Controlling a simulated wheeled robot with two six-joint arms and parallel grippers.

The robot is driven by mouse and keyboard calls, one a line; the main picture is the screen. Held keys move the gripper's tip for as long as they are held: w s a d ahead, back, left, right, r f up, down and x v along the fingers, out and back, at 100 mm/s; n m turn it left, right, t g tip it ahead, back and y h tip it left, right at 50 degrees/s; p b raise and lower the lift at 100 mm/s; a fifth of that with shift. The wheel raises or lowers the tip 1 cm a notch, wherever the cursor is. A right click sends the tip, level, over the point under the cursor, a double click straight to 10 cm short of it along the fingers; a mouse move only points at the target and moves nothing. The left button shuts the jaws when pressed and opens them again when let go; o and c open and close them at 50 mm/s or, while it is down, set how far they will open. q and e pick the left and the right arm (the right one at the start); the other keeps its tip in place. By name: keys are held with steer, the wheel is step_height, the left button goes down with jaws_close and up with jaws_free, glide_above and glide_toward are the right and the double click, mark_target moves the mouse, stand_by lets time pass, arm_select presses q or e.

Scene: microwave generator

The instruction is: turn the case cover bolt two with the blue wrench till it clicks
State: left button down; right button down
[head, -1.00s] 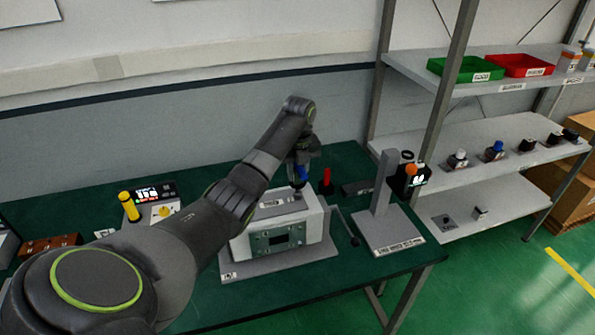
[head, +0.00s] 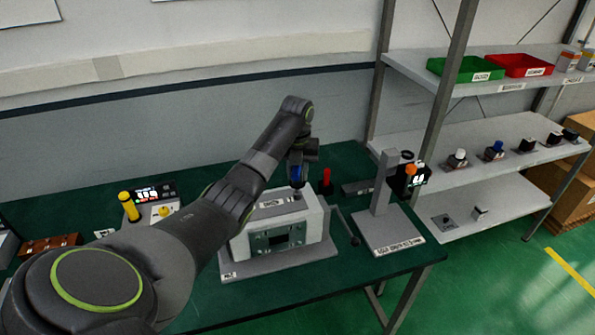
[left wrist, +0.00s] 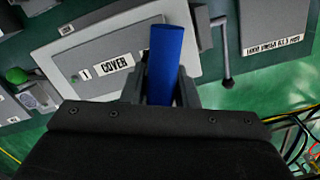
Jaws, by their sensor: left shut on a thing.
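My left gripper (head: 297,168) is shut on the blue wrench (head: 296,173), which points down at the right part of the microwave generator's top. In the left wrist view the blue wrench (left wrist: 165,62) stands between the two fingers. The light grey case (head: 318,222) has a cover plate (head: 270,205) labelled COVER, which also shows in the left wrist view (left wrist: 105,65). The wrench's lower tip is at the cover's right end. The bolt under it is hidden, so I cannot tell whether the tip is seated. My right gripper is not in view.
A red upright handle (head: 327,178) stands just behind the case. A grey stand (head: 382,205) is to the right, with a crank lever (head: 350,232) between. A control box with a yellow cylinder (head: 129,206) is on the left.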

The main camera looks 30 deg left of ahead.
arm_select(q)
steer(key=n, duration=0.4)
steer(key=shift+n, duration=0.3)
steer(key=shift+n, duration=1.2)
steer(key=shift+n+g, duration=0.3)
steer(key=shift+n, duration=0.8)
steer(key=n, duration=0.4)
steer(key=shift+n, duration=0.3)
